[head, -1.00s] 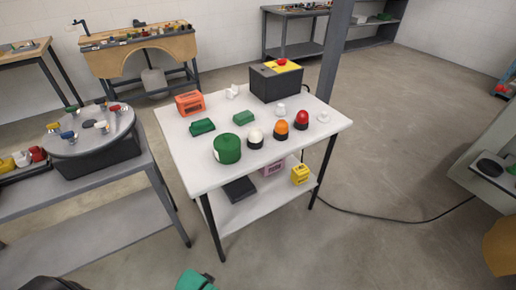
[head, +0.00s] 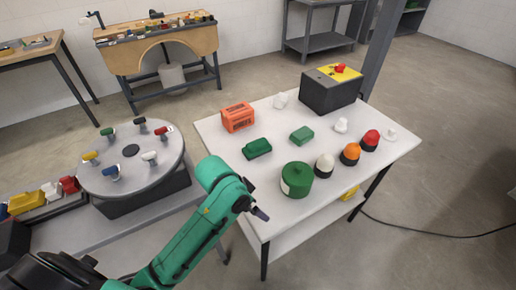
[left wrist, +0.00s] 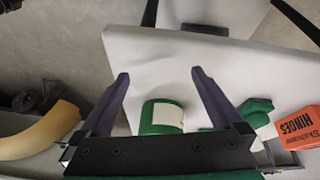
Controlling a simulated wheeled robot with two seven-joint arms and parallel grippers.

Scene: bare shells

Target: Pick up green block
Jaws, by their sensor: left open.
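Two green blocks lie on the white table in the head view. One green block (head: 257,148) is on the left near the orange box, and a second (head: 302,135) is further right. My left gripper (head: 258,201) is open and empty at the table's front left edge, nearer me than both blocks. In the left wrist view its spread fingers (left wrist: 160,78) frame a round green container with a white label (left wrist: 161,115). A green block (left wrist: 257,111) shows right of the fingers, partly hidden. My right gripper is not in view.
The white table (head: 240,183) also holds the green container (head: 297,179), an orange box (head: 238,117), white, orange and red domes, and a black-and-yellow box (head: 331,92). A round grey turntable (head: 131,180) with several small items stands to the left.

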